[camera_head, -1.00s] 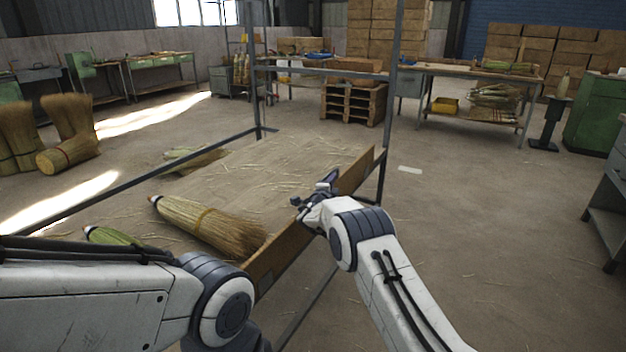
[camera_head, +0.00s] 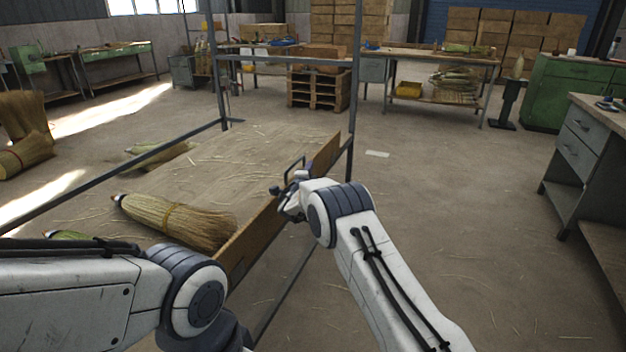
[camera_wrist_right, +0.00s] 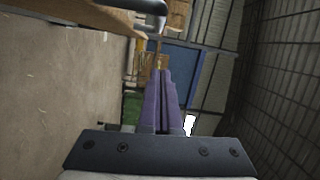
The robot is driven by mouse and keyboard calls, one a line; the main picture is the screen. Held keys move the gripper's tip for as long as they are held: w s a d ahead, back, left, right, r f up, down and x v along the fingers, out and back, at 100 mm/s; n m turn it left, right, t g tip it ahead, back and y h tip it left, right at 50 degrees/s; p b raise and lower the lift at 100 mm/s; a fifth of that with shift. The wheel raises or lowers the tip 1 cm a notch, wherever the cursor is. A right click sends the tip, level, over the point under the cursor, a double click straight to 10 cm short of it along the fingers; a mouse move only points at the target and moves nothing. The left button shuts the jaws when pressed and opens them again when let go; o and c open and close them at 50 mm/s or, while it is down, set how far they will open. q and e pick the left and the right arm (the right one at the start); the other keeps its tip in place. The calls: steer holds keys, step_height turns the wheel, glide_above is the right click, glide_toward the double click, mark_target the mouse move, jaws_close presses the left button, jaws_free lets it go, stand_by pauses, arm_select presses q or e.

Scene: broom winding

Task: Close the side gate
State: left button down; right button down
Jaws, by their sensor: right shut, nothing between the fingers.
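The side gate (camera_head: 262,225) is a long wooden board. It stands on edge along the right side of the metal-framed cart bed (camera_head: 215,165). A dark loop-shaped handle (camera_head: 294,168) shows at its upper edge, just beyond my right gripper. My right gripper (camera_head: 279,190) is at the board's top edge, near its middle, with its wrist on the outer side. In the right wrist view its purple-grey fingers (camera_wrist_right: 163,100) are together and empty. A dark bar with a pale end (camera_wrist_right: 140,6) shows at the top there. My left forearm crosses the lower left; its gripper is out of sight.
Cart posts (camera_head: 350,120) rise at the back. A grey drawer bench (camera_head: 575,150) stands at right. The floor between is open.

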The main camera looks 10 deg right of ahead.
steer(key=s+r+m+g+h+p, duration=0.15)
steer(key=s+m+g, duration=0.35)
steer(key=s+m, duration=0.8)
steer(key=s+r+m+g+h, duration=0.1)
steer(key=s+r+m+g, duration=0.25)
steer(key=s+m, duration=1)
steer(key=s+a+f+m+g+y, duration=0.1)
steer(key=s+a+m+g+y, duration=0.35)
steer(key=s, duration=0.75)
steer(key=s+a+f+m+g+y, duration=0.1)
steer(key=s+a+m+y, duration=0.1)
steer(key=s+m, duration=0.75)
steer(key=s+a+m+g+y, duration=0.3)
steer(key=s+a, duration=0.1)
steer(key=s, duration=1)
step_height(320, 180, up, 23)
steer(key=p, duration=2.3)
steer(key=shift+s, duration=0.25)
